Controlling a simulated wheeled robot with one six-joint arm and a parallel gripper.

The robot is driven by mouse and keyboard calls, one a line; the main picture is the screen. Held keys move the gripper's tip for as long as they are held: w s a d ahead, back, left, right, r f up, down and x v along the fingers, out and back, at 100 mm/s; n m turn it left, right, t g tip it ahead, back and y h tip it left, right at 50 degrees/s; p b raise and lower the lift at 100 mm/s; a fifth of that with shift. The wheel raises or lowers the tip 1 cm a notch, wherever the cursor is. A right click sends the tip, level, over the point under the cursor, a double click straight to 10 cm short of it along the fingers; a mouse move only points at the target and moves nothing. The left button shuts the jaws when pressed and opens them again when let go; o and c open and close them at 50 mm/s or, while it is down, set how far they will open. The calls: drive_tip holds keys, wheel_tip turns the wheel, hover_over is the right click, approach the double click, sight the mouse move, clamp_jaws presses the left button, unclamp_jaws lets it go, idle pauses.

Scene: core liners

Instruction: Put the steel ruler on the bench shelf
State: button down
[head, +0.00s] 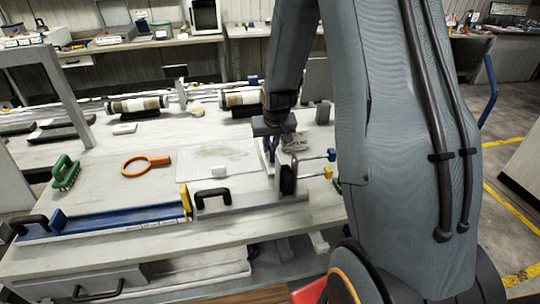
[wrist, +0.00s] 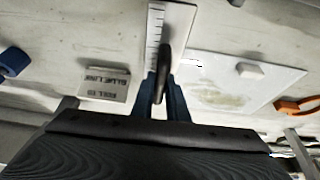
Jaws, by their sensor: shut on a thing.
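In the wrist view a pale strip with black graduation marks, which looks like the steel ruler (wrist: 155,28), extends up from my gripper (wrist: 162,88). A dark elongated handle (wrist: 165,50) lies along it. The blue fingers are closed around its near end. In the head view my gripper (head: 270,148) is low over the bench top, partly hidden by my arm; the ruler is hard to separate from the grey parts there. A lower surface (head: 265,262) shows under the bench's front edge; I cannot tell whether it is the bench shelf.
A lettered block (head: 296,142) stands beside my gripper. A stained sheet (head: 220,157), an orange ring-shaped tool (head: 146,164), a green brush (head: 65,172) and a blue tray (head: 120,218) lie leftward. Core tubes (head: 138,105) lie behind. A grey frame (head: 78,90) stands at the left.

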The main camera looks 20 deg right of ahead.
drive_tip(key=shift+f+b, duration=1.15)
drive_tip(key=shift+f, duration=1.2)
drive_tip(key=shift+r, duration=0.1)
drive_tip(key=c, duration=1.7)
unclamp_jaws()
drive_tip(key=shift+c, duration=0.2)
